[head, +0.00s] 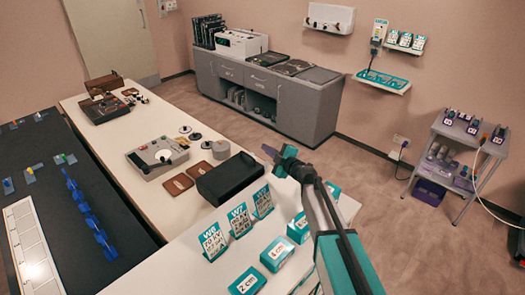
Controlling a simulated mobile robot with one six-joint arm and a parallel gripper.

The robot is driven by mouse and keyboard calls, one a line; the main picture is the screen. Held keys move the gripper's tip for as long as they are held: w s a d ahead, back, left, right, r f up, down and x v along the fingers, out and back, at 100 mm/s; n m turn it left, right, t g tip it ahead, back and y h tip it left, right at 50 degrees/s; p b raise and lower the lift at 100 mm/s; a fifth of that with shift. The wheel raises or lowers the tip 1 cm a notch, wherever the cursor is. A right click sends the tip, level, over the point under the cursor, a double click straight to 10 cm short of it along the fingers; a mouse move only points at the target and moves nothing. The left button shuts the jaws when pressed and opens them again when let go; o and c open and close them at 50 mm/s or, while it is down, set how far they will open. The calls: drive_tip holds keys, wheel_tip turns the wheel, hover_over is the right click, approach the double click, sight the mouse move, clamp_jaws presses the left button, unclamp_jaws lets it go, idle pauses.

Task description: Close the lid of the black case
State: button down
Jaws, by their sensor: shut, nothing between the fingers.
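A black case (228,179) sits on the long white table, near its right edge. It looks like a low dark box; at this size I cannot tell its lid from its body or how far the lid is open. My gripper (270,153) is at the end of my teal and grey arm, which reaches in from the lower right. The gripper is shut and empty. In the picture it is up and to the right of the black case and appears apart from it.
W-labelled cards (239,220) and teal boxes (276,254) stand in front of the case. A grey device (158,157) and brown pads (178,184) lie left. A dark unit (104,110) is at the table's far end. Open carpet (330,180) lies right.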

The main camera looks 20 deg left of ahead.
drive_tip(key=shift+s+d+r, duration=0.15)
drive_tip(key=shift+s+d, duration=0.1)
drive_tip(key=shift+d, duration=0.3)
drive_tip(key=shift+s+d+r, duration=0.15)
drive_tip(key=shift+s+d, duration=0.05)
drive_tip(key=shift+d, duration=0.3)
